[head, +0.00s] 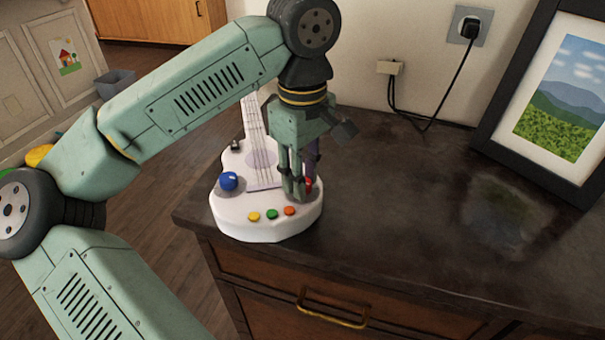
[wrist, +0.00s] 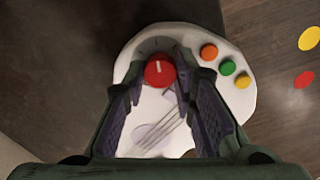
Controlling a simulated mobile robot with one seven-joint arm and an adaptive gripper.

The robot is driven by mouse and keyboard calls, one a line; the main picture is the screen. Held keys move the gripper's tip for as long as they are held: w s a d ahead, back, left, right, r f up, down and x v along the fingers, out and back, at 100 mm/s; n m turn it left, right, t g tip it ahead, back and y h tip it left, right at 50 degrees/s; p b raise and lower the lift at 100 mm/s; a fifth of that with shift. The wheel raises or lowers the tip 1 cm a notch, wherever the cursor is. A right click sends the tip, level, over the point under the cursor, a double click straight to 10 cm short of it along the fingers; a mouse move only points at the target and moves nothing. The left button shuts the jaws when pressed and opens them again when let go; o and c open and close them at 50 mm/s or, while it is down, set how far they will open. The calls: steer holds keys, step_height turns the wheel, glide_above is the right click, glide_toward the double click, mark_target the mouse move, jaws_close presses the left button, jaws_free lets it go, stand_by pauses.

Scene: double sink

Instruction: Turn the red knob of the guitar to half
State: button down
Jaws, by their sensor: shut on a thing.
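The white toy guitar (head: 262,226) lies on the left end of the dark cabinet top, its neck pointing toward the wall. Its red knob (wrist: 159,72) sits between my fingertips in the wrist view, with a white mark on its top. Dark scale marks on the body lie partly visible around the knob. My gripper (wrist: 161,80) points down over the guitar and is shut on the red knob. In the head view the fingers hide most of the knob, and only a sliver of red (head: 309,184) shows.
A blue knob (head: 229,181) and orange, green and yellow buttons (head: 272,214) are on the guitar near my gripper. A framed landscape picture (head: 556,95) leans at the right. A cable (head: 440,100) hangs at the wall. The cabinet top's middle (head: 410,210) is clear.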

stand_by(0.3)
steer(key=c, duration=1.3)
jaws_free()
steer(key=shift+r, duration=0.1)
step_height(320, 180, up, 12)
steer(key=shift+d, duration=0.1)
